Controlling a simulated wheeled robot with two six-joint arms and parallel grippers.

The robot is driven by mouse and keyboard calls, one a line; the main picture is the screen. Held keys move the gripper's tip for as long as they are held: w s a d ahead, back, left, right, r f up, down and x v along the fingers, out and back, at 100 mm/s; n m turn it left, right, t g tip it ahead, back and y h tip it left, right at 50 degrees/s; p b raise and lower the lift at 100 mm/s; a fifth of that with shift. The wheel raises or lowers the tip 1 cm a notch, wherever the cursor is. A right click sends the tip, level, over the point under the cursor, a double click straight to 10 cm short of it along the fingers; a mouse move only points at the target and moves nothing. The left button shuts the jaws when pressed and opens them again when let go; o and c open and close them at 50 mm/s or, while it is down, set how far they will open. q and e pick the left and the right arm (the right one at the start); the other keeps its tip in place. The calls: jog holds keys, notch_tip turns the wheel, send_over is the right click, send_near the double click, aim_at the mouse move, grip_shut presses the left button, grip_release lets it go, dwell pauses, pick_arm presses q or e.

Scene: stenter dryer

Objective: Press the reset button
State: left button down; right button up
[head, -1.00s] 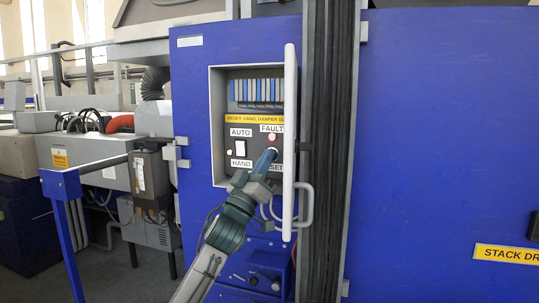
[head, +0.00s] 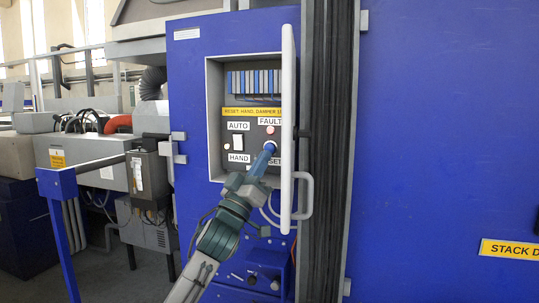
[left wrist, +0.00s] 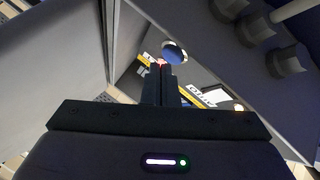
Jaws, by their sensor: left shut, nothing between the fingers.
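The control panel (head: 257,142) is recessed in a blue cabinet and carries AUTO, HAND and FAULT labels. A label ending in "SET" (head: 276,161) is partly covered by my gripper. Just above it, the pale rim of a round button (head: 271,146) shows at my fingertips. In the left wrist view a blue round button (left wrist: 175,51) with a pale rim lies just beyond the fingers. My left gripper (head: 266,153) is shut and empty, pointing up at this button; it also shows in the left wrist view (left wrist: 164,73). I cannot tell whether the tips touch it. My right gripper is not in view.
A red FAULT lamp (head: 270,130) sits just above the button. A white rocker switch (head: 238,143) is to the left. A blue rail post (head: 60,220) stands at left.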

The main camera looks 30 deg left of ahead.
pick_arm(q)
jog(key=s, duration=0.1)
jog(key=s+b, duration=0.1)
jog(key=s+d, duration=0.1)
jog(key=shift+s+r+h+b, duration=0.25)
jog(key=shift+s+h+b, duration=0.05)
jog(key=shift+s, duration=0.05)
dwell(0.5)
